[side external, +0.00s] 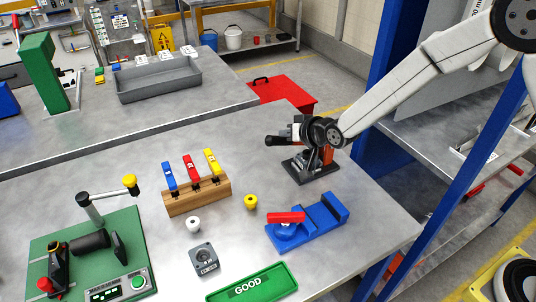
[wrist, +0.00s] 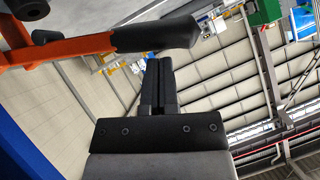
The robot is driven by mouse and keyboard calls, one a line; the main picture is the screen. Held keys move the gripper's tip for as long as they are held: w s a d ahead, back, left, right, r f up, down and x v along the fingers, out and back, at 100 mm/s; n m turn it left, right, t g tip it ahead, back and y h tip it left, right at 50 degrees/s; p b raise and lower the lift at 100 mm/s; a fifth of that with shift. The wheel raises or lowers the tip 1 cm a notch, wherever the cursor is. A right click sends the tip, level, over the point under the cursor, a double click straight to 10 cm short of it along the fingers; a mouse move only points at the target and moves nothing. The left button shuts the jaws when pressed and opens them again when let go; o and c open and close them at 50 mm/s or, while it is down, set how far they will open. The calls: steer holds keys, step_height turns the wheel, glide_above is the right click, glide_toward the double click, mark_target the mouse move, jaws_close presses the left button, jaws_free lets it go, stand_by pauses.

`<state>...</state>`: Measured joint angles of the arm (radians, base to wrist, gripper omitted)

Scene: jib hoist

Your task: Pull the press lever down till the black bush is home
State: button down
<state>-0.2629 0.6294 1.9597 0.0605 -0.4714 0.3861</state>
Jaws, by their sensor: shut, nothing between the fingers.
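The press (side external: 312,168) stands on a dark base near the right end of the bench in the side view, with orange parts showing. In the wrist view its orange lever (wrist: 75,50) ends in a black grip (wrist: 155,36), which crosses just beyond my fingertips. My gripper (wrist: 159,62) is shut with nothing between its fingers. I cannot tell whether the fingertips touch the grip. In the side view my wrist is beside the upper part of the press and hides much of it. I cannot make out the black bush.
In front of the press lie a blue fixture (side external: 315,222) with a red handle and a green GOOD tray (side external: 252,286). A wooden block (side external: 197,196) with coloured levers stands to the left. A blue rack post (side external: 440,200) rises close by at right.

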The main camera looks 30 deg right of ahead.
steer(key=shift+a+f, duration=0.1)
steer(key=shift+f, duration=0.1)
stand_by(0.3)
step_height(320, 180, down, 6)
steer(key=a, duration=0.2)
steer(key=shift+a, duration=0.15)
steer(key=shift+f, duration=0.15)
steer(key=shift+s, duration=0.1)
steer(key=r, duration=0.4)
steer(key=shift+s+r, duration=0.25)
glide_toward(275, 144)
steer(key=shift+s+a+r, duration=0.6)
steer(key=shift+s+a, duration=0.15)
steer(key=shift+s, duration=0.15)
